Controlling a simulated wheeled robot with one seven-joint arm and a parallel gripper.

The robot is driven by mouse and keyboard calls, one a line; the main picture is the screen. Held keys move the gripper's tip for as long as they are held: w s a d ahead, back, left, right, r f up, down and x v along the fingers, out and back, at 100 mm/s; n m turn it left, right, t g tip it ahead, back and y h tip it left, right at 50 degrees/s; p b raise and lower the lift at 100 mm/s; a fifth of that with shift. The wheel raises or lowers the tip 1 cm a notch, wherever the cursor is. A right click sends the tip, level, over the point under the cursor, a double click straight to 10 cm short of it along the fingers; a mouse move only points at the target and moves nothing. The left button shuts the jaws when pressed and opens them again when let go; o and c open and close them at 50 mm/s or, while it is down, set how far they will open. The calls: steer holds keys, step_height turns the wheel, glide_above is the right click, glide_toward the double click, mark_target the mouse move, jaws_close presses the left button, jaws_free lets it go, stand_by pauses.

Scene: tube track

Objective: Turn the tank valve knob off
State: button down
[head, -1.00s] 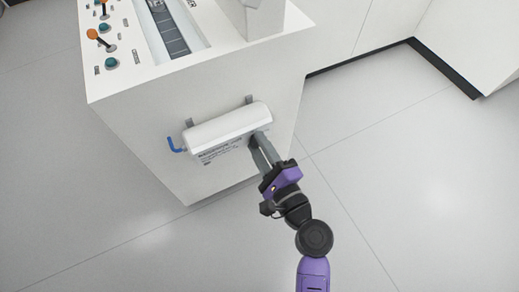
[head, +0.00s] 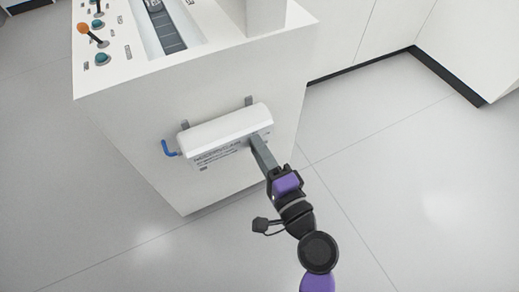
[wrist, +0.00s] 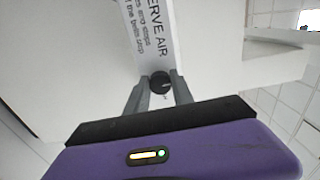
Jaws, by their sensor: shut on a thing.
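The white tank (head: 225,129) hangs on the side of the white machine, with a printed label on its front. A blue pipe (head: 170,149) bends out at its left end. The dark round valve knob (wrist: 160,82) shows in the wrist view at the end of the tank. My gripper (wrist: 158,92) has its two grey fingers on either side of the knob and is shut on it. In the head view my gripper (head: 257,143) reaches the tank's right end, where its fingers hide the knob.
A white cabinet (head: 460,45) stands at the right. The grey floor around the machine is clear.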

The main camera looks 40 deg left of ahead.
steer(key=c, duration=1.1)
jaws_free()
steer(key=shift+d, duration=0.15)
steer(key=p+v, duration=0.1)
steer(key=v, duration=0.6)
steer(key=shift+s+d, duration=0.15)
steer(key=shift+d, duration=0.1)
